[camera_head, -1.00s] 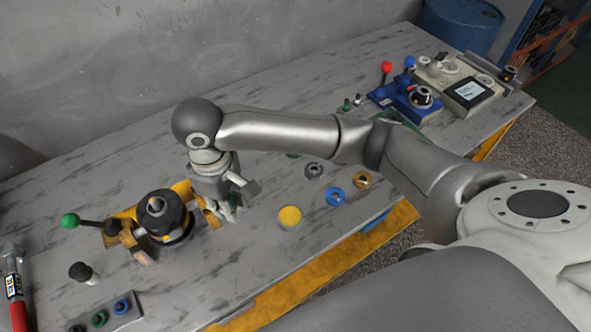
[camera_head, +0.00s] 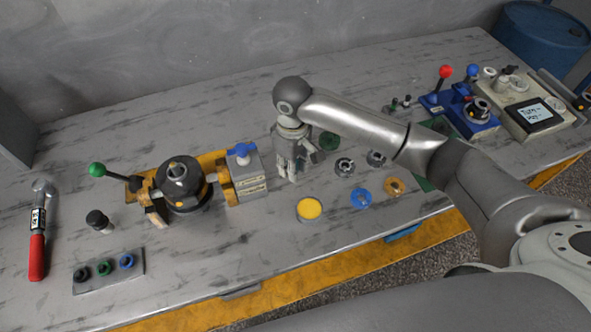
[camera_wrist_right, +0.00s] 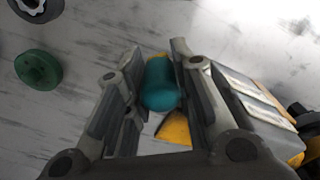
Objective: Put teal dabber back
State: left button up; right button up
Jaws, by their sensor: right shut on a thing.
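My right gripper (camera_head: 290,178) is over the table, just right of the grey block with a blue handle (camera_head: 243,174) and behind the yellow-topped round pot (camera_head: 309,209). In the right wrist view my right gripper (camera_wrist_right: 158,95) is shut on the teal dabber (camera_wrist_right: 161,86), a rounded teal cylinder between the fingers. The dabber is hidden by the fingers in the head view. My left gripper is not in view.
The dark motor (camera_head: 181,184) in its yellow fixture stands left of the block. A green ring (camera_head: 328,141), blue ring (camera_head: 359,198) and orange ring (camera_head: 394,187) lie to the right. The table's back left is clear.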

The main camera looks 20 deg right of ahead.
jog(key=shift+w+d+f, duration=0.25)
jog(key=shift+w+f, duration=0.1)
jog(key=shift+f, duration=0.15)
jog(key=shift+w+d+f, duration=0.2)
jog(key=shift+w+f, duration=0.1)
jog(key=shift+f, duration=0.15)
notch_tip(320, 180, down, 2)
jog(key=shift+f+p, duration=0.1)
jog(key=shift+p, duration=0.3)
jog(key=shift+f, duration=0.5)
jog(key=o, duration=0.9)
jog(key=shift+f, duration=0.1)
